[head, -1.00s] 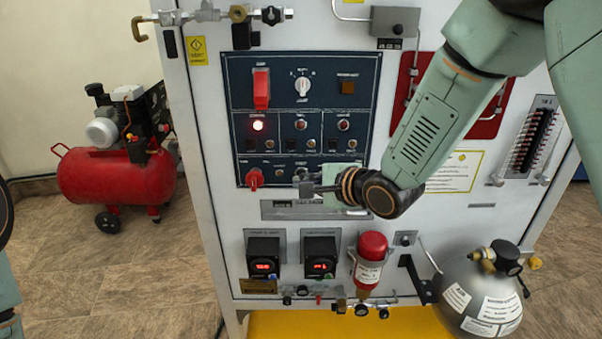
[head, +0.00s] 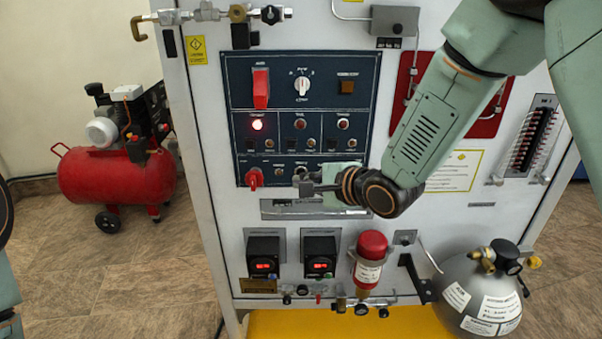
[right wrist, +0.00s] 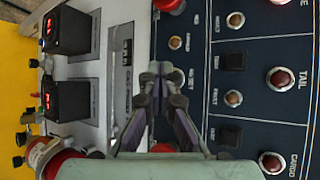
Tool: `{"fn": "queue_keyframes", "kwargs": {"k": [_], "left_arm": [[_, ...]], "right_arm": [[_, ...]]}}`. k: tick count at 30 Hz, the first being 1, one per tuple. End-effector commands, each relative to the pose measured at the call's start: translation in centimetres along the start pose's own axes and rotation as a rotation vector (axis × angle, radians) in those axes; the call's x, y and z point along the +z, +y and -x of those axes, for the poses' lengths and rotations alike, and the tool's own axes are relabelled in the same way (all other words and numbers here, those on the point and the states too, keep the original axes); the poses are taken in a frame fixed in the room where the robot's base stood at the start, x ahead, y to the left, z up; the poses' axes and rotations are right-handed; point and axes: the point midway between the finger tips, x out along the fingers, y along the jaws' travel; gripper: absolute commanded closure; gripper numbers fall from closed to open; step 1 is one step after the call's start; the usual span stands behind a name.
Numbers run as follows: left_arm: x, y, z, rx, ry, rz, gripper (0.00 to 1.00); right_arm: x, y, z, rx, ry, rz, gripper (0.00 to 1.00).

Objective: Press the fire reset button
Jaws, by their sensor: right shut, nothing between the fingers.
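The dark blue control panel (head: 232,95) is on the upright white cabinet front. In the head view the right gripper (head: 299,184) covers part of the row's lower edge. I cannot tell whether the tips touch the panel. My left gripper is out of view.
A red knob (head: 254,178) is left of my right gripper. Below are two black display boxes (head: 263,257) and a red cylinder (head: 371,248). A red compressor (head: 110,180) stands left on the floor.

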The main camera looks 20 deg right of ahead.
Motion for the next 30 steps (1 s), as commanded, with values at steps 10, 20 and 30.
{"fn": "queue_keyframes", "kwargs": {"k": [10, 20, 30], "left_arm": [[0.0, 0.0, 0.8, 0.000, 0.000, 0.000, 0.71], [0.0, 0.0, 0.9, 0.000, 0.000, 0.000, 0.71], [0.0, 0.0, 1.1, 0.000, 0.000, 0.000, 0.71]], "right_arm": [[-0.3, -0.4, -0.4, 0.000, 0.000, 0.000, 1.00], [-0.5, -0.4, -0.6, 0.000, 0.000, 0.000, 1.00], [-0.6, -0.6, -0.7, 0.000, 0.000, 0.000, 1.00]]}}
